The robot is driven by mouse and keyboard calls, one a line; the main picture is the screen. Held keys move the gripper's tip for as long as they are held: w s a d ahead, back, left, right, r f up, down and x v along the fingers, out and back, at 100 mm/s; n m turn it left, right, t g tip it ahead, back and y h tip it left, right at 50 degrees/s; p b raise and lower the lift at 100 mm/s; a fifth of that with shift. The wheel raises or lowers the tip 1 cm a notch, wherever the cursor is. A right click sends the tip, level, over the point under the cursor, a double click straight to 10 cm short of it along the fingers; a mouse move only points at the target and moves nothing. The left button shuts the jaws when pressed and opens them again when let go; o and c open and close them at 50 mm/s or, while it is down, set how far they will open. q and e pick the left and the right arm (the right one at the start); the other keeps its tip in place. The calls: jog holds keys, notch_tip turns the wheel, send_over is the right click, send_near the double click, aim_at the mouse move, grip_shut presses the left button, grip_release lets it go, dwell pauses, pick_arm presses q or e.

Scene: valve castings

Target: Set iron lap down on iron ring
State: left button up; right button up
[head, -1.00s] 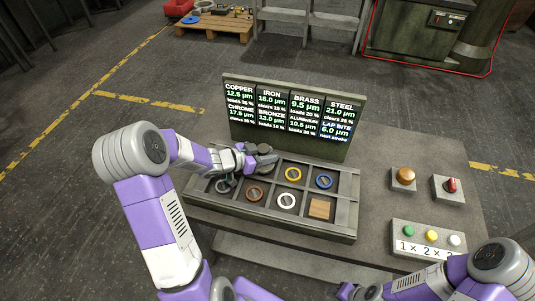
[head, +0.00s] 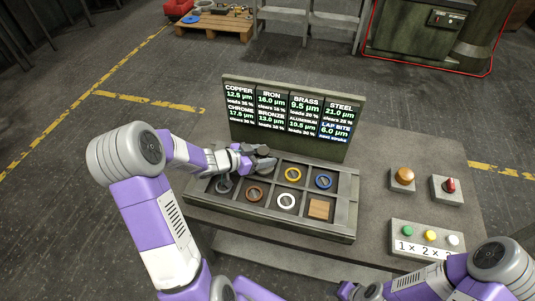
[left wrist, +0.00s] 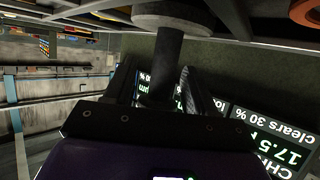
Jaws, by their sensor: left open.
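My left gripper (head: 262,162) is over the back row of the tray, towards its left. In the left wrist view its open fingers (left wrist: 165,90) are either side of the dark stem of a lap (left wrist: 168,50). The lap's round grey head (left wrist: 172,15) is at its tray-side end. I take this to be the iron lap. The iron ring cannot be made out; the gripper and lap hide that part of the tray. Whether the lap's head touches a ring cannot be seen. My right arm is at the lower right, its fingers out of view.
The tray (head: 270,222) also holds a dark grey ring (head: 223,185), a brown ring (head: 255,194), a white ring (head: 286,201), a yellow ring (head: 293,174), a blue ring (head: 323,181) and a wooden block (head: 319,208). A readout board (head: 290,145) stands close behind. Button boxes (head: 428,238) are to the right.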

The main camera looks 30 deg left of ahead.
pick_arm(q)
jog(key=p+v, duration=0.2)
jog(key=v, duration=0.8)
jog(key=shift+s+r+p, duration=0.3)
jog(key=shift+a, duration=0.1)
